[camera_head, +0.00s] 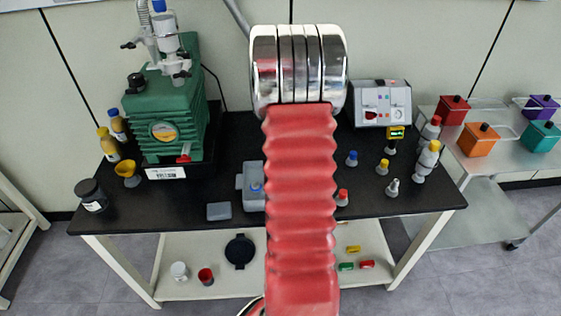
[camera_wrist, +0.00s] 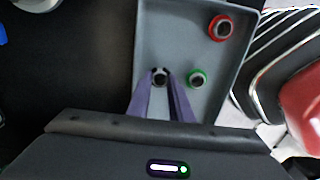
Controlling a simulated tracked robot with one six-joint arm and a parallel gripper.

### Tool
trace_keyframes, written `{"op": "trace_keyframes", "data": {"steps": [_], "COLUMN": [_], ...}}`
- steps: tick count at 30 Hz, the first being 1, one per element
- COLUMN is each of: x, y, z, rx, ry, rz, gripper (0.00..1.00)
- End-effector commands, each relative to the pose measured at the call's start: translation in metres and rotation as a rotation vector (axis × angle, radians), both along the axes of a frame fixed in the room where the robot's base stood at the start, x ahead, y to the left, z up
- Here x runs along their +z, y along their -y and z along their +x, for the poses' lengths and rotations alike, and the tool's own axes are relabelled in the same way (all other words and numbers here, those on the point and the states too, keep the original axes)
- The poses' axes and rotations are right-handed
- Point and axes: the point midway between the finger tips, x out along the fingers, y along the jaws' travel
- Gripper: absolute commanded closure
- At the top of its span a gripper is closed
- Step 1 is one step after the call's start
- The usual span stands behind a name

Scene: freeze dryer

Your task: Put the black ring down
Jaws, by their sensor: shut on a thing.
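In the wrist view, my gripper (camera_wrist: 161,76) has its two purple fingers closed around a small black ring (camera_wrist: 160,83). The ring is over the left part of a grey tray (camera_wrist: 147,25), near the tray's left wall. I cannot tell whether the ring touches the tray floor. A green ring (camera_wrist: 197,78) lies in the tray just right of my fingers. A red ring (camera_wrist: 221,27) lies farther up and right in the tray. In the head view, my red arm hides my gripper and the rings.
The black bench (camera_head: 150,205) holds a green freeze dryer (camera_head: 165,115) at the left, and bottles. A grey box (camera_head: 250,185) stands beside my arm. A white device (camera_head: 382,103) stands at the back right. A side cart (camera_head: 495,165) carries coloured boxes.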

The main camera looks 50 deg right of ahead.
Motion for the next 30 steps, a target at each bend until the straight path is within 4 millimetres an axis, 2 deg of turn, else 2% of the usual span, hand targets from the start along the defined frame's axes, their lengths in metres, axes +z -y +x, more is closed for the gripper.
{"op": "trace_keyframes", "data": {"steps": [5, 6, 14, 23, 30], "x": [-0.002, -0.002, -0.001, 0.001, 0.023], "y": [0.000, 0.000, 0.000, 0.000, 0.000], "z": [0.000, 0.000, 0.001, 0.001, 0.001], "rx": [0.001, 0.001, 0.001, 0.001, 0.001], "ry": [0.000, 0.000, 0.000, 0.000, 0.002], "rz": [0.000, 0.000, 0.000, 0.000, -0.002], "gripper": [0.95, 0.80, 0.62, 0.62, 0.62]}}
